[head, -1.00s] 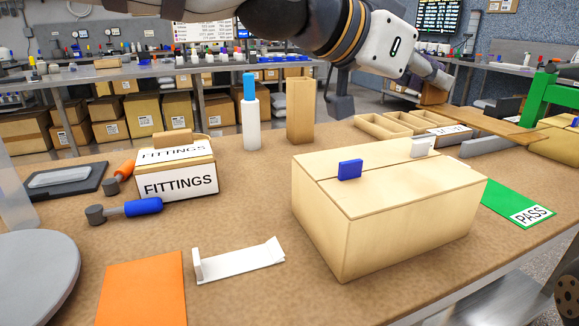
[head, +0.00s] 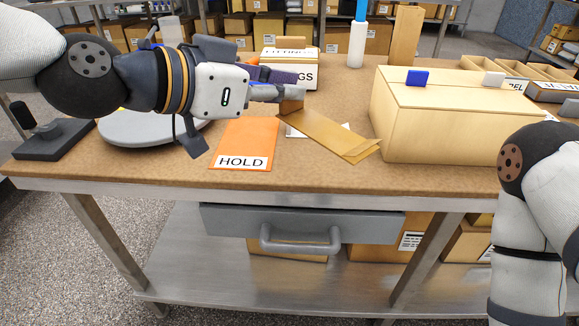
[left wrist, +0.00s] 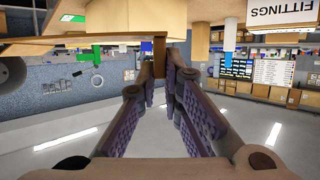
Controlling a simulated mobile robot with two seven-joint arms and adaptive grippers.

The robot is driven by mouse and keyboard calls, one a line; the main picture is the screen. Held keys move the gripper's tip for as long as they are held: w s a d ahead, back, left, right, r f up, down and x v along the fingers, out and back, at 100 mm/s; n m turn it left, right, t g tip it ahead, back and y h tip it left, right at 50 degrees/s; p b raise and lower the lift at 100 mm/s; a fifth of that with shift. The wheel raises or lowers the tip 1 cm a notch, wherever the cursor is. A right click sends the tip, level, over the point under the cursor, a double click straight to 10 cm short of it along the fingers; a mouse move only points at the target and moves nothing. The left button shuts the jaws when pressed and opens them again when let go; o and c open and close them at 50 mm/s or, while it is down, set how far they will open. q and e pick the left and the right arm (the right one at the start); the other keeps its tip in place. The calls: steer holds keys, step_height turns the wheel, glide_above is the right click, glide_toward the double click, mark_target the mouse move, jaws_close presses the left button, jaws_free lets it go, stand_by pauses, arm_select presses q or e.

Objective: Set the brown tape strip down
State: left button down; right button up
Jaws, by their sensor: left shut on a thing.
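The brown tape strip (head: 325,135) is a long flat tan piece with a darker brown tab at its near-gripper end. My left gripper (head: 291,92) is shut on that tab (left wrist: 159,58), which shows between the fingertips in the left wrist view. The strip slants down and to the right in the head view, in front of the white holder (head: 300,130), covering much of it. Its far end is near the front of the large tan box (head: 440,120). I cannot tell whether the strip touches the table. My right gripper is out of view.
An orange HOLD card (head: 245,140) lies left of the strip on the brown table (head: 330,178). The FITTINGS box (head: 303,78) is behind my left gripper. A grey round plate (head: 135,130) is at left. A blue-topped white bottle (head: 357,45) stands behind.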

arm_select(q)
steer(key=w+f+b, duration=0.1)
steer(key=w+f, duration=0.2)
steer(key=w, duration=0.1)
steer(key=w+f+b, duration=0.1)
steer(key=w+f, duration=0.3)
steer(key=w+f+b, duration=0.1)
steer(key=w+f, duration=0.2)
steer(key=w, duration=0.2)
steer(key=shift+d+f+b, duration=0.1)
steer(key=shift+f+b, duration=0.05)
steer(key=shift+b, duration=0.15)
steer(key=f, duration=0.3)
steer(key=shift+w+f+b, duration=0.25)
steer(key=shift+f+b, duration=0.05)
steer(key=shift+r, duration=0.15)
steer(key=shift+f, duration=0.5)
steer(key=c, duration=2)
jaws_free()
steer(key=shift+r, duration=0.1)
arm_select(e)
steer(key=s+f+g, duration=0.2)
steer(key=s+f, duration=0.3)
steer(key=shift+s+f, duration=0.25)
